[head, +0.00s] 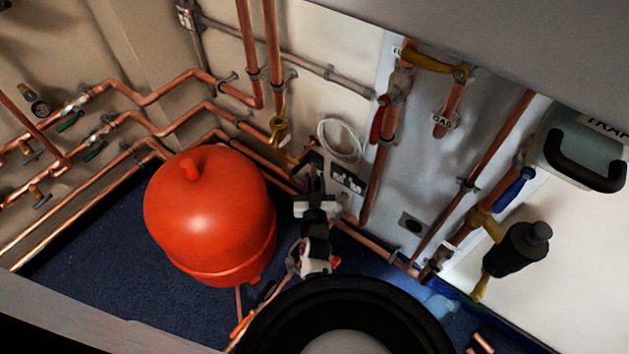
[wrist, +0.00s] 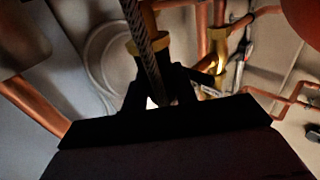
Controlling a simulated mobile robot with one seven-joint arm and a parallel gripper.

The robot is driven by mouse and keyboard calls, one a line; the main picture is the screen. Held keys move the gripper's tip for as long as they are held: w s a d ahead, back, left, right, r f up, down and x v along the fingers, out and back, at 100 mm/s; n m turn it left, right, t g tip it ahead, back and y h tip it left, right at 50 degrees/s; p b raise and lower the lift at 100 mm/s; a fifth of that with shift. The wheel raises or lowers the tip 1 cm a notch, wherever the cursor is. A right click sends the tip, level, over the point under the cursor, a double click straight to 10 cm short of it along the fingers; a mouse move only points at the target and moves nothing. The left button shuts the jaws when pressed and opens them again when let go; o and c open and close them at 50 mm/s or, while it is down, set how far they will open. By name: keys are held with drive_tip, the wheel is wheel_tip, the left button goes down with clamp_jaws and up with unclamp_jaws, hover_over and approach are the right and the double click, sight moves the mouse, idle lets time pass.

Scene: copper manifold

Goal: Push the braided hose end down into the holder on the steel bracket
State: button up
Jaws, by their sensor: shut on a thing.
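The braided hose (wrist: 133,14) runs down from the top edge of the wrist view into my gripper. A brass-coloured collar (wrist: 162,43) shows around or beside it just beyond the fingers. My gripper (wrist: 160,92) is shut on the hose, with a dark finger on each side. In the head view my gripper (head: 314,183) is near the wall, to the right of the red tank, and hides most of the hose. A plate with several dark openings (head: 347,180) is just right of it. I cannot make out the steel bracket or its holder for certain.
A red tank (head: 208,215) stands close on the left. A pale coiled tube (head: 340,140) hangs on the wall behind. A brass valve (head: 279,130) and copper pipes (head: 385,165) surround my gripper. A black round rim (head: 345,315) fills the front.

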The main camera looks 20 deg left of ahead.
drive_tip(key=shift+f+m+h+p, duration=0.6)
drive_tip(key=shift+h+p, duration=0.3)
drive_tip(key=shift+p, duration=1.55)
drive_tip(key=shift+f+m+t+h+p, duration=0.3)
drive_tip(key=shift+f+m+h+p, duration=0.15)
drive_tip(key=shift+h+p, duration=0.25)
drive_tip(key=shift+f, duration=0.3)
drive_tip(key=shift+p, duration=0.3)
drive_tip(key=shift+f+b, duration=0.65)
drive_tip(key=shift+f, duration=0.15)
drive_tip(key=o, duration=1.1)
drive_tip(key=shift+s, duration=0.2)
